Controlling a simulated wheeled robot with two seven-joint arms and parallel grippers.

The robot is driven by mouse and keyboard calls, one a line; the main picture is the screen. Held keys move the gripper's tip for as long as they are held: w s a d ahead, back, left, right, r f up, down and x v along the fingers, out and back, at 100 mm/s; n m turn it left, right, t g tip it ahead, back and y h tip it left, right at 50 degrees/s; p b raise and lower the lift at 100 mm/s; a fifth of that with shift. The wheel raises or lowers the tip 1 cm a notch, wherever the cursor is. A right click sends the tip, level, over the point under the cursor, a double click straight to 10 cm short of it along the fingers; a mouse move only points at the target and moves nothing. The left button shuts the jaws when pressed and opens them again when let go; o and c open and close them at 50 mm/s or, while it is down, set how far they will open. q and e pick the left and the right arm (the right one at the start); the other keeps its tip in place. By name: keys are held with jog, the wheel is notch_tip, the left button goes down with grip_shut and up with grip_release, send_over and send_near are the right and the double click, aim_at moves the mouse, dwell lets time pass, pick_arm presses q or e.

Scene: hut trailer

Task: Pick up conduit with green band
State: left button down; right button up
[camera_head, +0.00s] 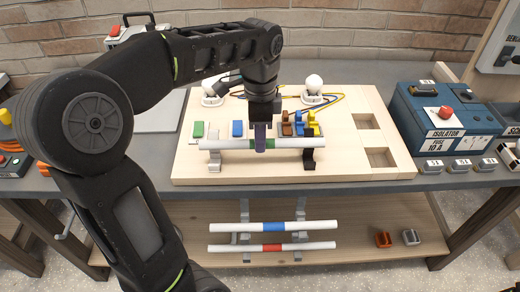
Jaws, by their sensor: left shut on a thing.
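The conduit with the green band (228,144) is a white tube lying level across the front of the wooden board. My right gripper is not in view.
The wooden board (350,160) holds coloured blocks and two white bulbs (314,84). A blue isolator box (444,120) stands on the right. On the lower shelf lie a blue-banded conduit (305,225) and a red-banded one (312,246). A brick wall is behind.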

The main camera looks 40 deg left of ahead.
pick_arm(q)
jog(key=shift+r, duration=2.15)
